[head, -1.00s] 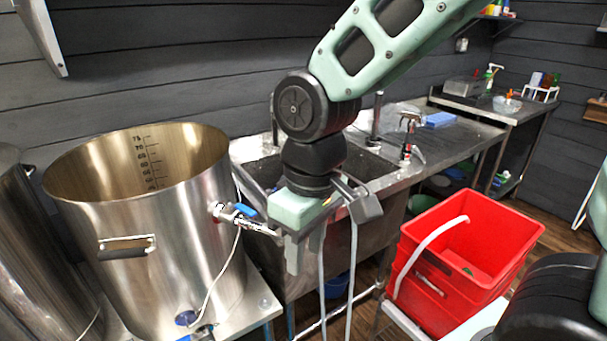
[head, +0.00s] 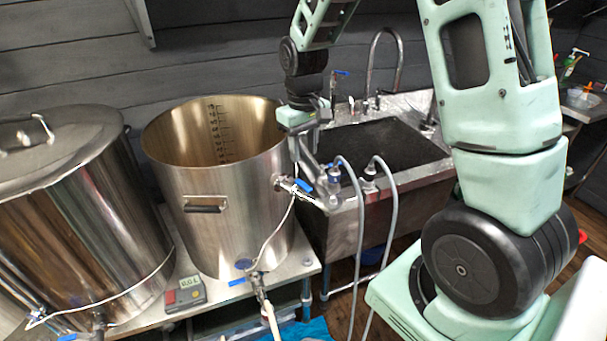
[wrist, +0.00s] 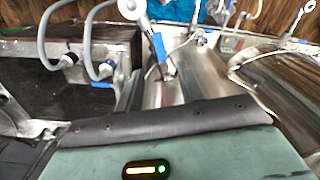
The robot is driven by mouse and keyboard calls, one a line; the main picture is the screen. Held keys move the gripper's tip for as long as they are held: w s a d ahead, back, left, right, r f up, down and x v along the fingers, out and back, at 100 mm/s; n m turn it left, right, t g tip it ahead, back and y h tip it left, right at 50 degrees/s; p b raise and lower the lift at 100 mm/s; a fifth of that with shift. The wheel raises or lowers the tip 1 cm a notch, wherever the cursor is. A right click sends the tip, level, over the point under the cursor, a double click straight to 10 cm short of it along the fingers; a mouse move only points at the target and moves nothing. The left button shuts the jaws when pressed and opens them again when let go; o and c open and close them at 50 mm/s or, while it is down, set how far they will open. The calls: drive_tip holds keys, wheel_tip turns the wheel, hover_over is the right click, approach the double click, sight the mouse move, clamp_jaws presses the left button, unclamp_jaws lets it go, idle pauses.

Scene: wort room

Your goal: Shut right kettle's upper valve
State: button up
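The right kettle (head: 235,215) is an open steel pot with a marked scale inside; it also shows in the wrist view (wrist: 200,75). Its upper valve (head: 286,183) sticks out from its right wall, with a blue lever (head: 304,185) that appears roughly along the spout. In the wrist view the lever (wrist: 158,46) is beyond my gripper's body, near the top middle. My gripper (head: 296,142) points down at the kettle's right rim, above and behind the valve, apart from the lever. Its fingers are small in the head view and hidden in the wrist view, so their opening is unclear.
The left kettle (head: 70,215) has a lid. A sink (head: 375,150) with grey hoses (head: 388,200) stands right of the valve. A lower valve with a blue lever (head: 240,281) and a control box (head: 185,294) are at the kettle's front. The rim is close to my gripper.

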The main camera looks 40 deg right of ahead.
sight(304, 185)
wheel_tip(304, 185, down, 9)
drive_tip(key=shift+f+p, duration=0.1)
drive_tip(key=shift+p, duration=0.7)
clamp_jaws()
